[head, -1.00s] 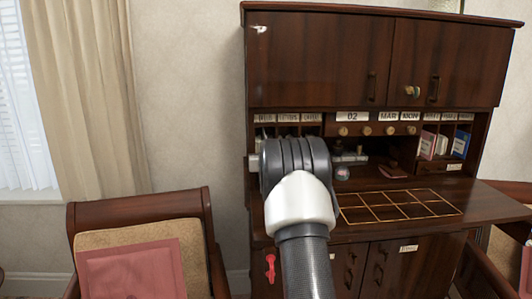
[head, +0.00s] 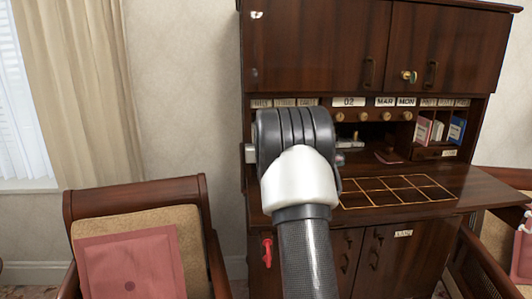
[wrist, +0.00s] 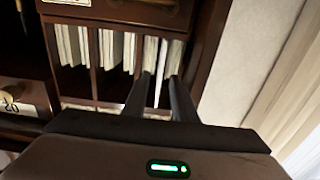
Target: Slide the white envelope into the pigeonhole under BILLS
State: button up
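In the wrist view, which is upside down, a thin white edge (wrist: 161,76), seemingly the white envelope, stands upright in the end pigeonhole (wrist: 188,42) beside the cabinet's side wall. My gripper (wrist: 160,78) has its two dark fingers at this slot's mouth, one on each side of the white edge, with dark gaps between. They look open. In the head view the BILLS label (head: 262,103) sits above the leftmost pigeonhole. My arm's wrist hides my gripper, the envelope and most of that pigeonhole there.
Neighbouring pigeonholes hold several pale papers (wrist: 118,50), with thin dividers between. A fold-down desk top (head: 470,190) with a gold grid lies below. A chair (head: 135,185) stands at the left. Small brass knobs (head: 365,116) line the middle shelf.

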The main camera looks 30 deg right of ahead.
jog(key=v, duration=1.3)
jog(key=shift+b, duration=0.35)
